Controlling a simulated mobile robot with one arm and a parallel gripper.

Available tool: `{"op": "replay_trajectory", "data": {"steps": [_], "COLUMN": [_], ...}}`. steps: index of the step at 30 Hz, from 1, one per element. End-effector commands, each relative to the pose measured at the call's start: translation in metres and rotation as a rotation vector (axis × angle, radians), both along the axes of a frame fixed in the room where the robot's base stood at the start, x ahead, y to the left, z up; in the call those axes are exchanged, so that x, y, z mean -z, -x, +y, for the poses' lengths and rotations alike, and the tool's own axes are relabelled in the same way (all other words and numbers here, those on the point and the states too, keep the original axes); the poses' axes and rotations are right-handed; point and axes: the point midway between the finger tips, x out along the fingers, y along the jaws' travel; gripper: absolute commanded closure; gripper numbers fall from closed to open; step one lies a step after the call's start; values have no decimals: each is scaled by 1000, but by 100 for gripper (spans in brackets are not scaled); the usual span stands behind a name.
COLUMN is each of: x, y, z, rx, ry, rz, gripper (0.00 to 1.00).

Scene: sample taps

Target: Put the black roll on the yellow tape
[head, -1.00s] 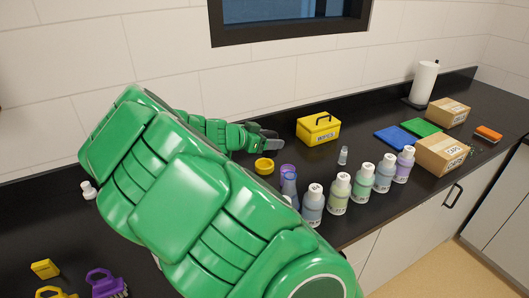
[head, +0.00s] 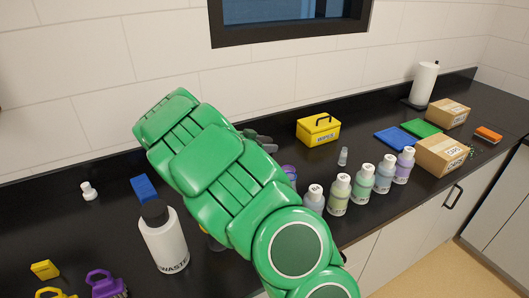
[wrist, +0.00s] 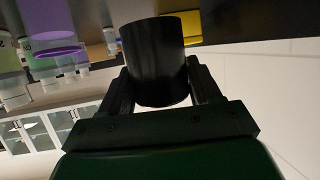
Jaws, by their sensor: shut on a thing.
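In the wrist view, which is turned over, my gripper (wrist: 157,78) is shut on the black roll (wrist: 153,60), a dark cylinder between its two fingers. In the head view my green arm crosses the middle; only a dark bit of the gripper (head: 262,139) shows beyond it, and the roll is hidden. The yellow tape does not show in the head view now, hidden behind my arm. A yellow patch (wrist: 195,27) shows just behind the roll in the wrist view; I cannot tell whether it is the tape or the yellow box, nor whether the roll touches it.
Several capped bottles (head: 338,195) stand along the counter's front edge, right of my arm. The yellow wipes box (head: 318,130) stands behind them. A white waste bottle (head: 164,240) and a blue block (head: 143,188) are left of my arm. Cardboard boxes (head: 441,155) are farther right.

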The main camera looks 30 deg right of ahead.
Motion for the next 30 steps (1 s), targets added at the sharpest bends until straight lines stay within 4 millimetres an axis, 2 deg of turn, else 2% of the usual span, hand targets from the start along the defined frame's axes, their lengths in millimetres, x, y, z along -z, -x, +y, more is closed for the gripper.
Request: {"op": "replay_trajectory", "data": {"steps": [7, 15, 29, 30], "x": [7, 37, 41, 42], "y": [-6, -5, -5, -5], "z": [-2, -2, -3, -3], "rx": [0, 0, 2, 2], "ry": [0, 1, 2, 1], "rz": [1, 2, 0, 1], "gripper": [71, 71, 71, 34]}}
